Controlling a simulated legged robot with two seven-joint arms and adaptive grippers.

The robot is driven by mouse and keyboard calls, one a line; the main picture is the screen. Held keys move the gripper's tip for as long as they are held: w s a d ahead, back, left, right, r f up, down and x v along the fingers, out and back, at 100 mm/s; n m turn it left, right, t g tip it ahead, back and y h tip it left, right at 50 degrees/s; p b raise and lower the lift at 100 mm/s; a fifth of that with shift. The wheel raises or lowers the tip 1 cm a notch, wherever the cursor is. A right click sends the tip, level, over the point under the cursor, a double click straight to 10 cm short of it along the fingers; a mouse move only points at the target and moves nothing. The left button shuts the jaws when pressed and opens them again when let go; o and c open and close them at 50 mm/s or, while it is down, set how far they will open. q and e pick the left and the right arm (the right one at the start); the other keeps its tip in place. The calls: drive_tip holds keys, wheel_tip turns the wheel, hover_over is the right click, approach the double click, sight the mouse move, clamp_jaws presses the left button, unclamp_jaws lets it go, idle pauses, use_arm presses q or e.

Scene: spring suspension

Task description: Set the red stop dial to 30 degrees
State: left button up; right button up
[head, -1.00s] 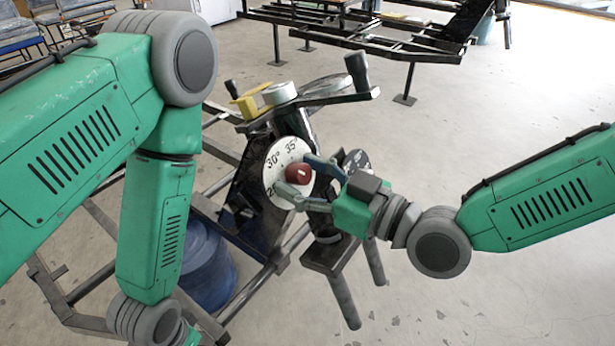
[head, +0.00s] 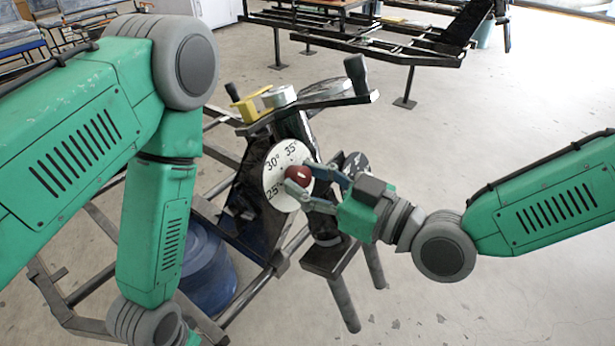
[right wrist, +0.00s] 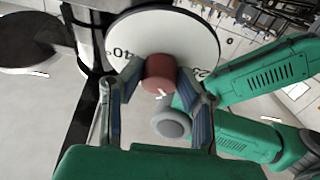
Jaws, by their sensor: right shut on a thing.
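The red stop dial (head: 297,176) is a round red knob with a short white mark, at the middle of a white disc (head: 272,178). In the head view the disc reads 25°, 30° and 35°. My right gripper (head: 299,178) comes in from the right and is shut on the knob, one finger above and one below. In the right wrist view the knob (right wrist: 159,72) sits between both fingertips, and the disc (right wrist: 180,30) shows a 40. Which number the mark points at cannot be told. My left arm hangs at the left; its gripper is out of the frame.
The dial sits on a dark metal frame with a yellow part (head: 250,107) and black handles on top. A blue container (head: 205,270) stands below at the left. Another black frame (head: 370,32) stands behind. The floor at right is clear.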

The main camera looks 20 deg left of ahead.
drive_tip(key=shift+w+r, duration=0.1)
drive_tip(key=shift+r, duration=0.05)
drive_tip(key=shift+r+m+t+h+p, duration=0.1)
drive_tip(key=shift+m+t+h+p, duration=0.2)
drive_tip(key=shift+m+t+p, duration=0.6)
drive_tip(key=shift+g, duration=0.3)
drive_tip(key=o, duration=1.1)
drive_tip(key=shift+a, duration=0.1)
drive_tip(key=shift+a+f, duration=0.1)
drive_tip(key=shift+f, duration=0.1)
drive_tip(key=v, duration=1.2)
drive_tip(key=shift+w+f, duration=0.1)
